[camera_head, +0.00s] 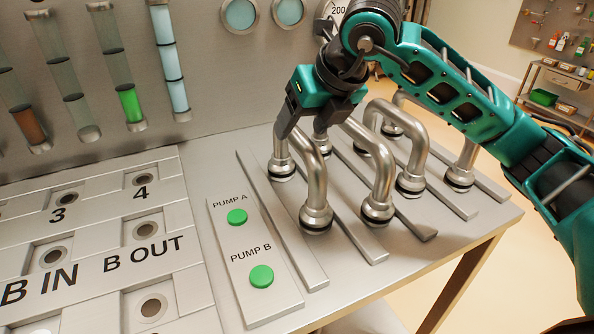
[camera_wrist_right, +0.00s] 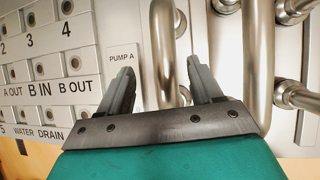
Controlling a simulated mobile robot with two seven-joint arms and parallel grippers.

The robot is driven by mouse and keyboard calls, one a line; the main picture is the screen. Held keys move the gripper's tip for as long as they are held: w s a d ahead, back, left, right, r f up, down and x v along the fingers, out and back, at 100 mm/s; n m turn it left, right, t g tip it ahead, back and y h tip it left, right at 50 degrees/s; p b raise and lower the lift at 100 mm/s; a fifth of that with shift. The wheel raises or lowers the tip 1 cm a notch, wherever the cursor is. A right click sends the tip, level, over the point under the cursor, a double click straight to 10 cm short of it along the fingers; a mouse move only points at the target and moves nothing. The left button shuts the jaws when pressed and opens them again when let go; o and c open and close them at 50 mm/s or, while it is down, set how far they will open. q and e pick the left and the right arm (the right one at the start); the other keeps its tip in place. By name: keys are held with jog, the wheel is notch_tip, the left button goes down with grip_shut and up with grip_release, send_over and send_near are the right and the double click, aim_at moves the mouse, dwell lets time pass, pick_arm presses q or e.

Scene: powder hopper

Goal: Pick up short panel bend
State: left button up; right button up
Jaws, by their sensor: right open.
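Several bent steel pipes stand with both ends in round fittings on a sloped metal rack. The leftmost bend (camera_head: 316,178) is nearest the pump buttons; I cannot tell surely which bend is the short one. My right gripper (camera_head: 301,132) is open above the back part of this leftmost bend, fingers pointing down. In the right wrist view, the bend (camera_wrist_right: 163,50) runs between the two open fingers (camera_wrist_right: 160,85), with gaps on both sides. Part of the bend is hidden behind the gripper. My left gripper is not in view.
A second bend (camera_head: 384,165) stands close to the right, and a further bend (camera_head: 416,150) stands beyond it. The panel with green PUMP A (camera_head: 237,217) and PUMP B (camera_head: 262,276) buttons lies to the left. Tubes (camera_head: 128,100) line the back wall.

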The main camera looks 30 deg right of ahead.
aim_at(301, 133)
jog(key=x, duration=0.5)
jog(key=shift+d+f, duration=0.25)
jog(key=shift+d, duration=0.05)
grip_shut()
jog(key=shift+r, duration=0.15)
dwell(1.0)
